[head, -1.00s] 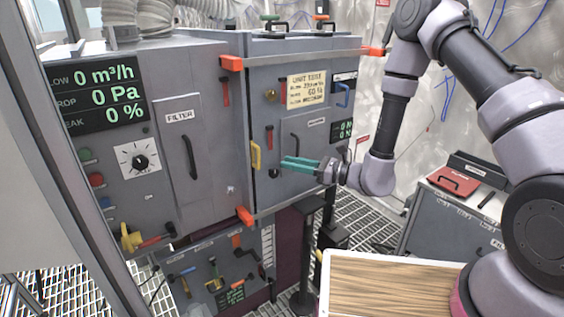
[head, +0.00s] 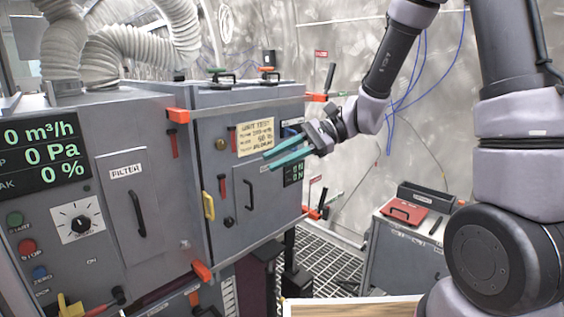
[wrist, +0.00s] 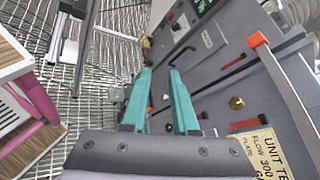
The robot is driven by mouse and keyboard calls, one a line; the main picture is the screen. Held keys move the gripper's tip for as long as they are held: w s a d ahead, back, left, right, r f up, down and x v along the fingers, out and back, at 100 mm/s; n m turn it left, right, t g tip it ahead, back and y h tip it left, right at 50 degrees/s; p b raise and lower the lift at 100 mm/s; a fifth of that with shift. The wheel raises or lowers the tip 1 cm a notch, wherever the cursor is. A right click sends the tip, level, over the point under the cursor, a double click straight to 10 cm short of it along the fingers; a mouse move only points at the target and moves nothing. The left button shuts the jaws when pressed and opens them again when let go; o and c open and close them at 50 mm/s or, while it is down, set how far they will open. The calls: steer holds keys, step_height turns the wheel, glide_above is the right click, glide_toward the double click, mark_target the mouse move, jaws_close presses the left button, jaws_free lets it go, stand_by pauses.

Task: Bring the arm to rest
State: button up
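My gripper (head: 272,160) has two teal fingers pointing left in the head view, in front of the upper right part of the grey cabinet (head: 262,225). A gap shows between the fingers, with nothing in it. In the wrist view my gripper (wrist: 162,78) also shows open, its fingers nearly parallel, with the cabinet front behind and to the right. My arm is bent and comes in from the right. Whether the fingers touch the cabinet face is not clear, but they look apart from it.
A yellow handle (head: 208,206), a black door handle (head: 249,195) and orange corner pieces (head: 202,270) stick out from the cabinet. A filter door (head: 132,208) is at left. A grey cart (head: 400,255) bears a red case (head: 404,212). Grating floor (head: 325,262) lies between.

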steer(key=s+d+r+n+t+h, duration=0.2)
steer(key=d+r+t+h, duration=0.3)
steer(key=d, duration=0.8)
steer(key=s+d+r+n+t+h, duration=0.2)
steer(key=s+d+r+t+h, duration=0.2)
steer(key=d, duration=0.8)
step_height(320, 180, up, 4)
steer(key=shift+s+d+r+t+h, duration=0.15)
steer(key=shift+d+t+h, duration=0.25)
steer(key=shift+t+h, duration=0.6)
